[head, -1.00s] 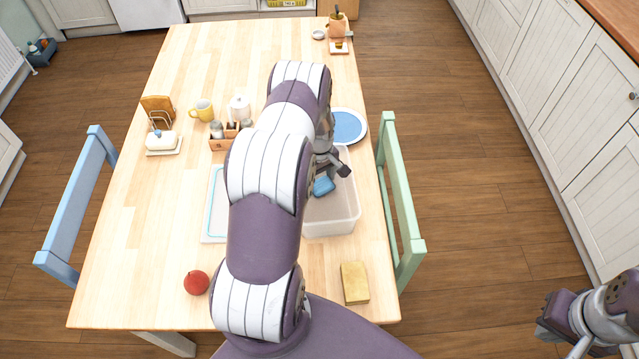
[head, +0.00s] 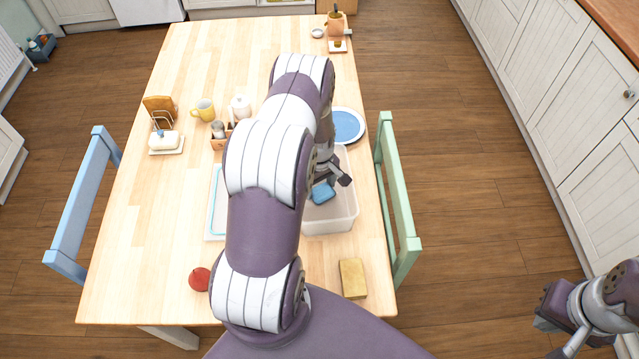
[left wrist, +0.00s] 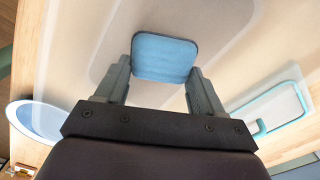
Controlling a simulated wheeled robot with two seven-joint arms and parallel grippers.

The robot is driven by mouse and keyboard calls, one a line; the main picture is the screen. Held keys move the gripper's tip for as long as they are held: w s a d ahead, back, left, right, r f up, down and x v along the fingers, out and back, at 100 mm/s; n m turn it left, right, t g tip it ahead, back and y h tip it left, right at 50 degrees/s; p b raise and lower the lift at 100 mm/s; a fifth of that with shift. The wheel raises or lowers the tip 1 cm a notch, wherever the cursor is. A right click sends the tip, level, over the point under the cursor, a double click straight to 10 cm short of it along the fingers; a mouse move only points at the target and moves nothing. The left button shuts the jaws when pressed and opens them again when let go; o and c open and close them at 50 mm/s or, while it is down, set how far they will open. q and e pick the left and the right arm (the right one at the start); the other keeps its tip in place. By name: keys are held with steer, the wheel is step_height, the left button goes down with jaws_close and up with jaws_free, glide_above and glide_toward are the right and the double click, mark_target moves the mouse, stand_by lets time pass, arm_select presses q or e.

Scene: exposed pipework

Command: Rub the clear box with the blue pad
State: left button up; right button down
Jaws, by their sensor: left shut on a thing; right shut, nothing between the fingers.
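The blue pad (head: 322,193) is held in my left gripper (head: 338,172), which reaches over the clear box from the left side of the head view. In the left wrist view the pad (left wrist: 164,57) sits between the two fingers of the left gripper (left wrist: 164,75). The clear box (head: 335,222) is a translucent open tub on the table; my arm hides its left part. The pad is over or inside the box; I cannot tell whether it touches it. My right gripper (head: 552,335) is shut and empty, off to the right above the floor.
A tray with a turquoise line (head: 214,228) lies left of the box, partly behind my arm. A blue-centred plate (head: 348,125) is behind it, a yellow sponge (head: 353,278) in front. A red apple (head: 199,279) is front left. A green chair (head: 397,195) stands right of the table.

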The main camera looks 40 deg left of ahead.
arm_select(q)
steer(key=shift+r+p, duration=0.95)
steer(key=shift+r, duration=0.95)
steer(key=shift+w, duration=0.1)
steer(key=shift+r+p, duration=1.2)
steer(key=shift+r, duration=0.45)
steer(key=shift+f, duration=0.1)
